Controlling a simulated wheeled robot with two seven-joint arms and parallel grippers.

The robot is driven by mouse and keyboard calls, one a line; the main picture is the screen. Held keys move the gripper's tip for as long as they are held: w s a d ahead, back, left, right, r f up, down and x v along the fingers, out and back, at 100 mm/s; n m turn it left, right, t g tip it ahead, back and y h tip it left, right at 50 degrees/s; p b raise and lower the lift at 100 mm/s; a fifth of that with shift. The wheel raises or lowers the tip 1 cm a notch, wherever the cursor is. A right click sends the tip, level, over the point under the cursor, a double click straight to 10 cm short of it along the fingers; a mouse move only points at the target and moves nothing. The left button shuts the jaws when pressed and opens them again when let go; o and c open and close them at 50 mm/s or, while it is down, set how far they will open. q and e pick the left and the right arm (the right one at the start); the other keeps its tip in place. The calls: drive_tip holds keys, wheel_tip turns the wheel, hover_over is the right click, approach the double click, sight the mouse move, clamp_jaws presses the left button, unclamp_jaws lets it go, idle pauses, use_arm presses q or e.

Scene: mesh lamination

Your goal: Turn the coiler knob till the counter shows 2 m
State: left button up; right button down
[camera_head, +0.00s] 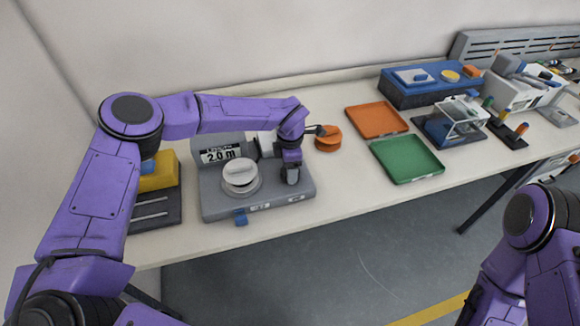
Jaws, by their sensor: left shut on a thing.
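The grey coiler (213,205) stands on the table at left of centre. A white round spool (240,176) sits on the coiler's top at the left. My left gripper (290,176) points down at the right part of the coiler and is shut. The coiler knob is hidden there by the gripper, so I cannot see the grip itself clearly. My right arm shows at the lower right, but its gripper is not visible.
An orange tray (377,119) and a green tray (407,158) lie to the right. A round orange thing (328,139) is behind the coiler. A blue box (430,92) and several devices stand farther right. A yellow and dark device (155,212) is at the left.

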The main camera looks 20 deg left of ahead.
idle(0.4)
use_arm(q)
drive_tip(key=o, duration=1.1)
drive_tip(key=shift+d+r, duration=0.1)
drive_tip(key=shift+c, duration=0.2)
drive_tip(key=shift+r, duration=0.1)
wheel_tip(320, 180, up, 8)
drive_tip(key=p, duration=0.6)
